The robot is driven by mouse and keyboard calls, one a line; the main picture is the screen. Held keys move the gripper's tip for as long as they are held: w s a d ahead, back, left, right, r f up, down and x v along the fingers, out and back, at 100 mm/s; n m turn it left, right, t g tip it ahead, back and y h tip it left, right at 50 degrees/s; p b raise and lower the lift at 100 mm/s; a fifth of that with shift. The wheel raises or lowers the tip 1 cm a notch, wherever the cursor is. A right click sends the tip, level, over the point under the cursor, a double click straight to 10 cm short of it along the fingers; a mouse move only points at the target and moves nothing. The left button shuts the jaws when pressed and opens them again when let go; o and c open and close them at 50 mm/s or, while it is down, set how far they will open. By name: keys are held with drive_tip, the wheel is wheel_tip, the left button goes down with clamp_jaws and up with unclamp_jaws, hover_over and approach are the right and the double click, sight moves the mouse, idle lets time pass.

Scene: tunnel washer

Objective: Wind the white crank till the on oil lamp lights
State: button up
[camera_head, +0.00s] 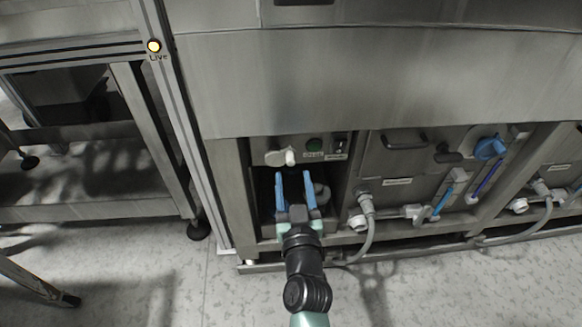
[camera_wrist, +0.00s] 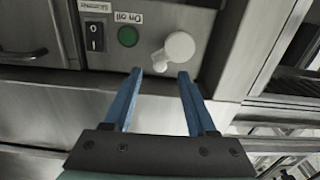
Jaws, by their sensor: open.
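The white crank (camera_head: 281,157) is on the grey panel at the top of the left bay. It has a round hub and a short handle knob. In the wrist view, which is upside down, the crank (camera_wrist: 180,47) is just beyond my fingertips, its knob hanging towards the gap between them. The green oil lamp (camera_head: 315,145) is right of the crank, above a label, and looks dark green, not glowing. It also shows in the wrist view (camera_wrist: 128,36). My gripper (camera_head: 294,175) is open and empty, its blue fingers (camera_wrist: 160,73) just below the crank and apart from it.
A black switch (camera_wrist: 95,37) is beside the lamp. A yellow "Live" lamp (camera_head: 154,46) glows on the left post. Grey hoses (camera_head: 369,225) and a blue valve handle (camera_head: 489,148) are to the right. Steel frame edges border the bay.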

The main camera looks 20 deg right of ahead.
sight(291, 163)
drive_tip(key=shift+b+x, duration=0.95)
drive_tip(key=shift+x, duration=1.95)
clamp_jaws()
